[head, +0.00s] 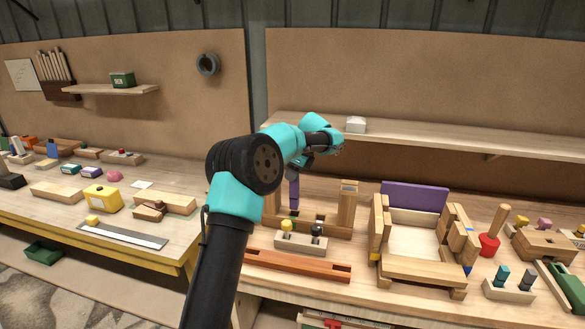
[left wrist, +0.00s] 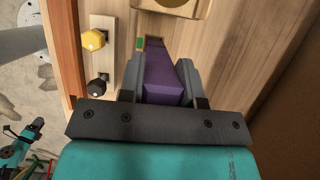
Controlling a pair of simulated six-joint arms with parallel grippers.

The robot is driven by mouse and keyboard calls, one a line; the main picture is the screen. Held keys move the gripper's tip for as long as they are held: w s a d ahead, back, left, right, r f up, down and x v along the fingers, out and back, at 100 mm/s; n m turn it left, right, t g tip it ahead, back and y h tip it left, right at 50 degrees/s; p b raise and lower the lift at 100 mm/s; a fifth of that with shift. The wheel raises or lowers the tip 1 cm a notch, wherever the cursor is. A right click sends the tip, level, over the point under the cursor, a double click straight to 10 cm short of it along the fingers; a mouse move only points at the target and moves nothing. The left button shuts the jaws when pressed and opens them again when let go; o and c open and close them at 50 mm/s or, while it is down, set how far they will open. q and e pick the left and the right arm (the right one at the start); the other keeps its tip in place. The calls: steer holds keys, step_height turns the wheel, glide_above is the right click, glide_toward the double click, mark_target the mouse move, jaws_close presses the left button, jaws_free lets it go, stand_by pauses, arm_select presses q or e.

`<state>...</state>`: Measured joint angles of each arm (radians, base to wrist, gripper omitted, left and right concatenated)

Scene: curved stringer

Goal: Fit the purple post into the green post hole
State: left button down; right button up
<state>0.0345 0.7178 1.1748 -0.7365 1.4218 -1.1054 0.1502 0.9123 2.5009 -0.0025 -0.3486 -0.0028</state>
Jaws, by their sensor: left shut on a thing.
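My left gripper (head: 300,164) is shut on the purple post (head: 294,192), which hangs roughly upright below it. In the left wrist view the purple post (left wrist: 166,76) sits between the two grey fingers (left wrist: 165,82). The wooden base (head: 325,231) stands under and beside the post, with a tall block upright at its right end. A green mark (head: 294,212) shows on it near the post's lower end, and it also shows in the left wrist view (left wrist: 140,43). Whether the tip is in the hole is unclear. A small teal and black arm part, seemingly my right arm, shows at the wrist view's lower left.
A light block with yellow and black knobs (head: 301,243) stands in front of the base, and a reddish-brown rail (head: 297,266) lies nearer the bench edge. A wooden tray frame with a purple back panel (head: 414,197) stands to the right. A shelf (head: 430,138) runs behind.

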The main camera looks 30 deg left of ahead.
mark_target(293, 184)
arm_select(q)
steer(key=shift+f, duration=2.55)
stand_by(1.3)
steer(key=c, duration=0.7)
jaws_free()
steer(key=shift+c, duration=0.2)
steer(key=v, duration=1.7)
steer(key=shift+r, duration=0.25)
